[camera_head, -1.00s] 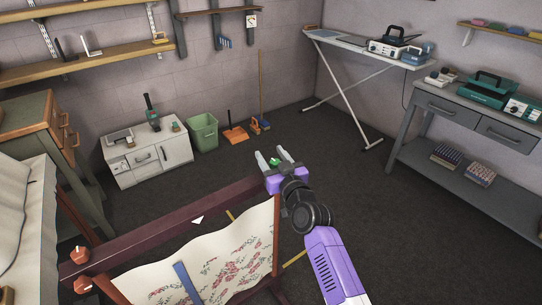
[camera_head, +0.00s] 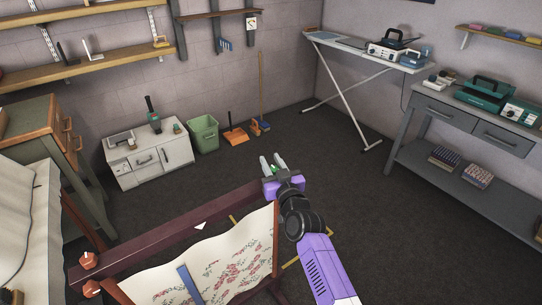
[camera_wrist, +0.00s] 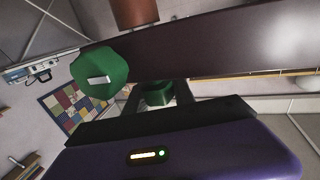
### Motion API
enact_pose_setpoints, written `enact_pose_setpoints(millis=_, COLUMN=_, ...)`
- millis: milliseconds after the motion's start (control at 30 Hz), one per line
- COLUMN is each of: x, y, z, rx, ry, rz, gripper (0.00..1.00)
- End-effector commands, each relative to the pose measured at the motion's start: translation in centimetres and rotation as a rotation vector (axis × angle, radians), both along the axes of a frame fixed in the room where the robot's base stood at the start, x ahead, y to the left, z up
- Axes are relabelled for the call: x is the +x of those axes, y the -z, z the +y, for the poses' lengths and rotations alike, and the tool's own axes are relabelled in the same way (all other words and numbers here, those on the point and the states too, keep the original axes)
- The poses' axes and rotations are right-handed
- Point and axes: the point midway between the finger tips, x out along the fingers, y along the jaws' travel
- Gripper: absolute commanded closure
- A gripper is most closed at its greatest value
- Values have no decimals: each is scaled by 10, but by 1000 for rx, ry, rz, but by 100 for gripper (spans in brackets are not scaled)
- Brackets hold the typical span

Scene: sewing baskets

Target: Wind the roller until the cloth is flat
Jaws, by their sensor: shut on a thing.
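The cloth (camera_head: 235,262), cream with red flowers, hangs in a dark red wooden frame (camera_head: 165,237). Its upper edge is wavy and its surface is uneven. A blue strip (camera_head: 189,284) lies across it. Orange knobs (camera_head: 88,260) sit at the frame's left end. My gripper (camera_head: 271,164) is at the frame's right end, with a little green showing between its fingers. In the wrist view the fingers are shut on a green knob (camera_wrist: 157,95), partly hidden. Another green knob (camera_wrist: 98,72) with a pale mark stands beside them, apart from the grip.
A white pointer (camera_head: 200,226) is on the frame's upper rail. A white cabinet (camera_head: 150,162), a green bin (camera_head: 204,133) and an ironing board (camera_head: 365,48) stand by the walls. A grey workbench (camera_head: 465,120) is at right. The floor between is clear.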

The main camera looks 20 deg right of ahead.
Motion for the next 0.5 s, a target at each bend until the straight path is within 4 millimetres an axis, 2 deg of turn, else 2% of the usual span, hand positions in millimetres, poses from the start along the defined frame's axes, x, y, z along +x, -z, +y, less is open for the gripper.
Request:
enact_pose_setpoints(millis=33, x=1, y=-6, z=-4, rx=3, ry=17, rz=3, gripper=100)
enact_pose_setpoints(millis=500, x=1, y=-10, z=-9, rx=0, ry=147, rz=-8, gripper=100)
